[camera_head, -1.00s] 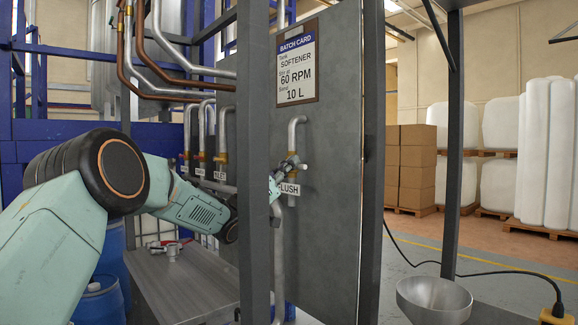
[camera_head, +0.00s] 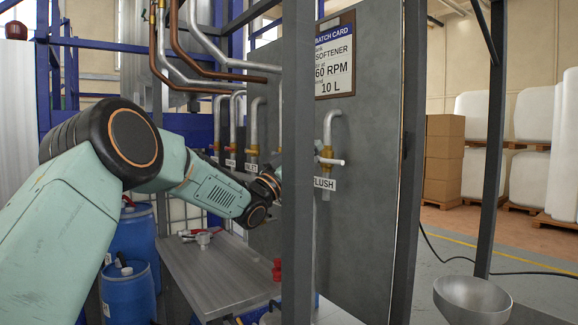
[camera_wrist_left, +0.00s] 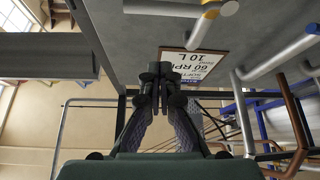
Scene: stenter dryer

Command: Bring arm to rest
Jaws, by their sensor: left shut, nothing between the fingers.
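My left arm (camera_head: 215,192) comes in from the left in the head view. Its wrist sits just left of the dark upright post, and the post hides the fingertips. In the left wrist view, my left gripper (camera_wrist_left: 162,78) is shut and empty, with the fingers together. The flush valve (camera_head: 328,158), a grey pipe with a brass fitting and a pale handle pointing right, is on the grey panel (camera_head: 365,200) beyond the post. It is apart from the visible part of my wrist. My right gripper is in neither view.
The dark post (camera_head: 297,130) stands close to my wrist. A metal bench (camera_head: 215,275) with small fittings lies below the arm, and blue drums (camera_head: 130,290) stand at left. The batch card (camera_head: 335,60) hangs on the panel. A metal funnel (camera_head: 472,298) is at lower right.

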